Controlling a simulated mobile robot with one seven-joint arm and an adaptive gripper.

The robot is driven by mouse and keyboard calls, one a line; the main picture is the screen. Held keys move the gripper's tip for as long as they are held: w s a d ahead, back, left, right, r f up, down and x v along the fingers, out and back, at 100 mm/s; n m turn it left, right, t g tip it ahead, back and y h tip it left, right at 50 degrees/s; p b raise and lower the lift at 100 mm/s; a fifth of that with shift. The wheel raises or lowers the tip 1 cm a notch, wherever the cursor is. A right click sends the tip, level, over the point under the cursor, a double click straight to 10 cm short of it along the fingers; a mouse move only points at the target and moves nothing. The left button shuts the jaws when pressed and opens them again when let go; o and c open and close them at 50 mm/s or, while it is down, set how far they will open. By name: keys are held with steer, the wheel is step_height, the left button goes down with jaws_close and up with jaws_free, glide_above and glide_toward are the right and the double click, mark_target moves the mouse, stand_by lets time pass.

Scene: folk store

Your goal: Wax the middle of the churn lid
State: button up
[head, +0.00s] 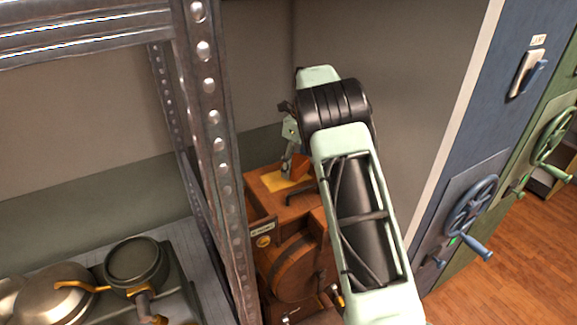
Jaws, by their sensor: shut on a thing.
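The wooden churn (292,268) stands at the picture's middle, behind the metal shelf post. Its reddish-brown lid (256,178) faces up and has a yellow patch (276,182) near its middle. My gripper (292,160) points down over the lid, shut on a small orange-brown block (302,162). The block is at or just above the yellow patch; I cannot tell whether it touches. My arm hides the right side of the churn and part of the lid. A dark handle (298,194) shows at the lid's front edge.
A metal shelf post (214,150) stands close on the left. Metal vessels (135,262) sit on the shelf at lower left. Blue and green cabinets with handwheels (470,206) stand on the right. Wooden floor (500,270) is clear at lower right.

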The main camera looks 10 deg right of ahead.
mark_target(305, 157)
steer(key=shift+w+d+f, duration=0.1)
steer(key=shift+w+d, duration=0.25)
steer(key=shift+d, duration=0.55)
steer(key=shift+w+d, duration=0.35)
steer(key=shift+d, duration=0.5)
steer(key=shift+a, duration=0.1)
steer(key=shift+s+a+b, duration=0.1)
steer(key=shift+s+a, duration=0.25)
steer(key=shift+a, duration=0.45)
steer(key=shift+s+a+b, duration=0.1)
steer(key=shift+s+a, duration=0.2)
steer(key=shift+a, duration=0.55)
steer(key=shift+s+a+b, duration=0.1)
steer(key=shift+s+a, duration=0.25)
steer(key=shift+a, duration=0.45)
steer(key=shift+s+a, duration=0.6)
steer(key=shift+a, duration=0.8)
steer(key=shift+s+a, duration=0.6)
steer(key=shift+a, duration=0.8)
steer(key=shift+s+a, duration=0.6)
steer(key=shift+a, duration=0.8)
steer(key=shift+r, duration=0.2)
steer(key=shift+r+p, duration=0.3)
steer(key=shift+r, duration=2.6)
